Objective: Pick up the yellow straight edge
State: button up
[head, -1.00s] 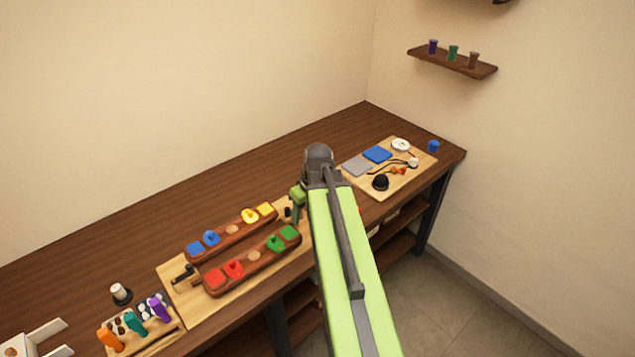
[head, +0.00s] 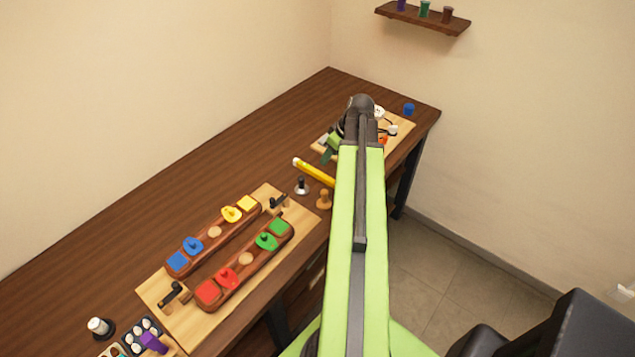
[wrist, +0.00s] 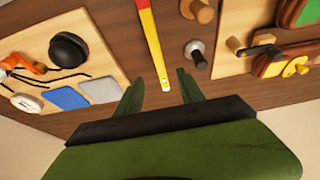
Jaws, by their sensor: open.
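The yellow straight edge (head: 315,172) lies on the brown workbench (head: 235,145), its near part hidden by my arm in the head view. In the wrist view the yellow straight edge (wrist: 153,45) runs from the top edge down toward my gripper (wrist: 158,90), with a small hole near its end and a red part at the top. My gripper is open and empty. Its two green fingers stand on either side of the line of the straight edge, just short of its end or above it; the height gap is hard to tell.
A dark-knobbed tool (wrist: 194,52) and a wooden knob (wrist: 197,11) stand right of the straight edge in the wrist view. A board with a black dome (wrist: 70,50) and blue and grey pads lies left. A board with coloured blocks (head: 225,255) lies left in the head view.

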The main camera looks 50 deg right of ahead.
jog(key=b, duration=0.6)
send_over(321, 174)
jog(key=s, duration=0.2)
notch_tip(321, 174, down, 7)
jog(key=shift+w+a+f, duration=0.1)
jog(key=shift+a+f, duration=0.05)
jog(key=shift+f, duration=0.05)
jog(key=shift+r, duration=0.1)
jog(key=b+x, duration=0.4)
jog(key=x, duration=0.1)
jog(key=shift+d+f+b, duration=0.25)
jog(key=shift+f+b, duration=0.05)
jog(key=shift+b, duration=0.05)
jog(key=shift+r, duration=0.2)
grip_shut()
